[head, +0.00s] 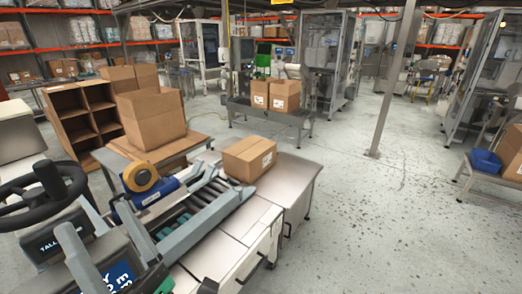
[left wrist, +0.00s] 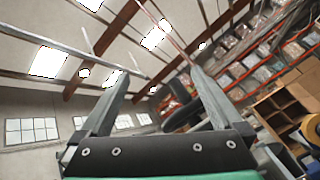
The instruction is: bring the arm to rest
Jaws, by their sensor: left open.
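My left gripper (head: 92,213) is at the lower left of the head view, with two grey fingers spread apart and a green part near its base. In the left wrist view, the fingers (left wrist: 157,77) point up towards the ceiling and beams. The gap between them is empty, so it is open and holds nothing. A black wheel-like ring (head: 82,182) shows just beyond the fingers; I cannot tell whether they touch. My right gripper shows in neither view.
A roller machine (head: 215,205) with a yellow tape roll (head: 141,177) stands close right of the gripper. A carton (head: 250,157) sits at its far end. A brown shelf (head: 67,118) and stacked cartons (head: 152,118) stand behind. Open floor (head: 390,215) lies to the right.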

